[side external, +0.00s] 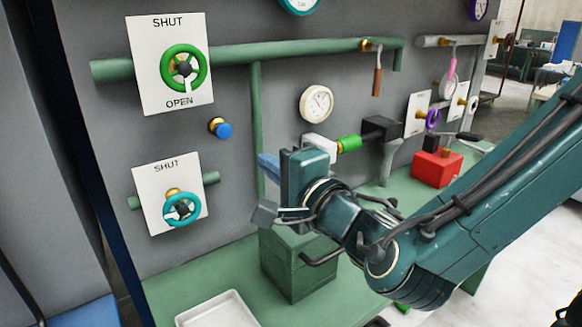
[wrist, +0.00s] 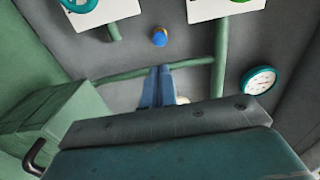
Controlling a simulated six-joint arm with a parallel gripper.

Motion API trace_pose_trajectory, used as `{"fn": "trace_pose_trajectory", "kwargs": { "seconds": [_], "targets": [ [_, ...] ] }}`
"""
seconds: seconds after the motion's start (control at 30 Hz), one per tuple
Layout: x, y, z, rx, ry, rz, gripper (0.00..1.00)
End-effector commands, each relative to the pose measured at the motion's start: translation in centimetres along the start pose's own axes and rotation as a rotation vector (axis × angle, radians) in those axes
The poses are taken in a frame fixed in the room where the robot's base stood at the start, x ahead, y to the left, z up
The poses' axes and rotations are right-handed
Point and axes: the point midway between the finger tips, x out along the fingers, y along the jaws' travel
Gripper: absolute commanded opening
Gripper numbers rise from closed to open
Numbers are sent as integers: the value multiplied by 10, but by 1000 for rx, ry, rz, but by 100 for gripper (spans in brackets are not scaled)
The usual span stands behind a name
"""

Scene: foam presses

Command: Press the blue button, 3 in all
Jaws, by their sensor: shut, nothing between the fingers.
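The blue button (side external: 224,130) sits on a brass collar on the grey wall panel, between the two valve plates. It also shows near the top middle of the wrist view (wrist: 159,40). My gripper (side external: 263,160) has blue fingers, held together with nothing between them. In the side view the fingertips are to the right of and below the button, apart from it. Part of the fingers is hidden by the gripper body in the side view.
A green handwheel (side external: 184,69) is above the button and a teal handwheel (side external: 182,209) below it. A vertical green pipe (side external: 256,110) runs right of the button. A green box (side external: 292,270) stands below my gripper. A white tray (side external: 217,311) lies on the bench.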

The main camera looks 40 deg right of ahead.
Motion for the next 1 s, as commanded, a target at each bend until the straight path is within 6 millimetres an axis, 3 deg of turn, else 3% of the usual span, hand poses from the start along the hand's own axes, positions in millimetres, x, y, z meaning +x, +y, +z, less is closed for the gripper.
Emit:
{"fn": "trace_pose_trajectory", "kwargs": {
  "seconds": [0.57, 1.0],
  "targets": [
    [8, 0, 0, 2, 2, 0, 0],
    [64, 0, -1, 3, 4, -1, 0]
  ]
}}
